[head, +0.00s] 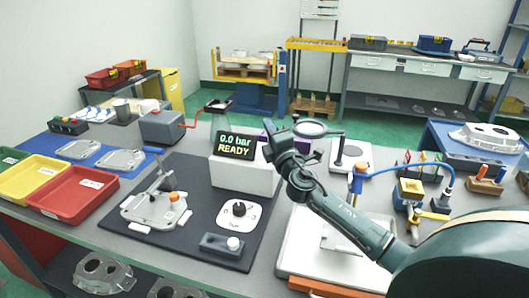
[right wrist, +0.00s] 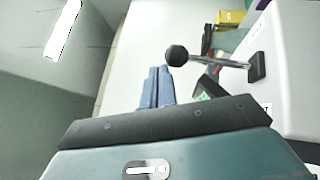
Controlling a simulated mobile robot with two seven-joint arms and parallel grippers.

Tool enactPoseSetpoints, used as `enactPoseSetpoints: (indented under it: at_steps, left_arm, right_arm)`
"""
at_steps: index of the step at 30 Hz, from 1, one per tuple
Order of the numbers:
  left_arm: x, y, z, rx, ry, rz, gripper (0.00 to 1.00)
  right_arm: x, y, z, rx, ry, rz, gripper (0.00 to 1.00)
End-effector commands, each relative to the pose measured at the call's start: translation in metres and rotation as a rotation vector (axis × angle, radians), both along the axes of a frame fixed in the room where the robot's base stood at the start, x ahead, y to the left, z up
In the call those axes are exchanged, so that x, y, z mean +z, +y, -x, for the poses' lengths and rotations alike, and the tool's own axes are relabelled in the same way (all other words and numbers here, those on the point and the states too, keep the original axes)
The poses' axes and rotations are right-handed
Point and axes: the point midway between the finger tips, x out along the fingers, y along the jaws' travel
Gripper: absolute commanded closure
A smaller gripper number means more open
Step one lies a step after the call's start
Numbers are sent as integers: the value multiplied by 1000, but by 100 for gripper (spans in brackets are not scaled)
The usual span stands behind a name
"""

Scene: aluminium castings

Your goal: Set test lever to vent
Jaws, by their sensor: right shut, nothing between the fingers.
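In the right wrist view, a metal lever (right wrist: 218,62) with a dark ball knob (right wrist: 176,55) sticks out from a dark mount on a white housing (right wrist: 290,50). The closed, blue-grey fingers of my right gripper (right wrist: 158,88) are just left of and below the knob in that picture, with nothing between them. Whether they touch the lever cannot be told. In the head view my right gripper (head: 277,143) is beside the display box (head: 257,179), whose screen (head: 236,144) reads 0.0 bar READY. The lever cannot be made out there. My left gripper is not in view.
Coloured trays (head: 75,190) stand at left. A white plate fixture (head: 335,250) lies under my right arm.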

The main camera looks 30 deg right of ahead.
Motion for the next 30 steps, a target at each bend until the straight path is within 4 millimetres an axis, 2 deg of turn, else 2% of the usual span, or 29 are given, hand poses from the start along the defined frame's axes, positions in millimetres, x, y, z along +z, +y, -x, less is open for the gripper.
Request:
enactPoseSetpoints:
  at_steps: [12,30]
  left_arm:
    - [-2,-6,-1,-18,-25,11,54]
    - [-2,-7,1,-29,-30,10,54]
  right_arm:
    - [4,-25,-21,-1,0,0,100]
    - [5,-33,-28,0,0,0,100]
